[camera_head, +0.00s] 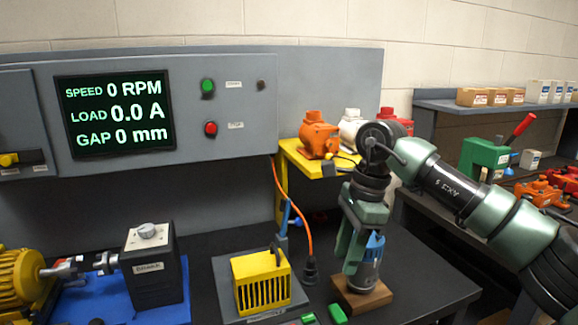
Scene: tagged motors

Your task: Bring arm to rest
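My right arm comes in from the right, and its gripper (356,252) points down over the dark bench (420,275). Its green fingers are at a grey and blue cylindrical thing (371,268) standing upright on a wooden block (362,298). One finger hides part of that thing, and I cannot tell whether the fingers touch it or stand apart from it. My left gripper is not in view.
A yellow slotted box (262,285) sits on a grey base left of my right gripper. An orange cable (305,225) hangs nearby. A yellow shelf (302,164) holds orange, white and red motors. A brake unit (152,275) stands at left. The bench's right front is clear.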

